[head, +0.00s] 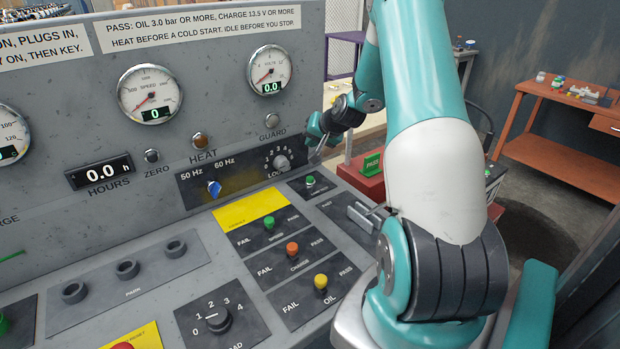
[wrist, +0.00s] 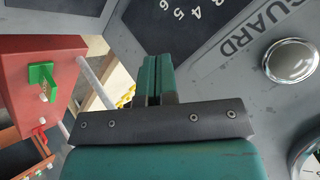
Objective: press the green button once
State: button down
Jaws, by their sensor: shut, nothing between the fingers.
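Several green controls show in the head view, and I cannot tell for certain which one is the green button. A small green button (head: 310,181) sits on a dark plate at the right end of the desk, below the load dial. A green-topped knob (head: 268,222) stands in the speed row between FAIL and PASS. Another green control (head: 3,323) is cut off at the lower left edge. My gripper (head: 318,146) is above the desk, near the load dial, apart from the small green button. In the wrist view my gripper (wrist: 158,76) has its fingers together and empty.
The upright panel carries the load dial (head: 281,162) and a silver guard button (head: 271,121), also in the wrist view (wrist: 290,60). A red box (head: 360,182) with a green PASS piece (head: 372,163) stands beyond the desk. A brown table (head: 560,130) is at far right.

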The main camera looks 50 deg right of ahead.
aim_at(312, 177)
notch_tip(312, 177, down, 9)
jog(key=b, duration=0.6)
jog(key=shift+r, duration=0.1)
dwell(1.9)
jog(key=shift+f+b, duration=0.35)
jog(key=shift+f, duration=0.05)
jog(key=shift+f+b, duration=0.5)
jog(key=shift+f, duration=0.1)
dwell(0.5)
jog(key=shift+r, duration=0.15)
jog(key=shift+r+p, duration=0.65)
jog(key=shift+r, duration=0.2)
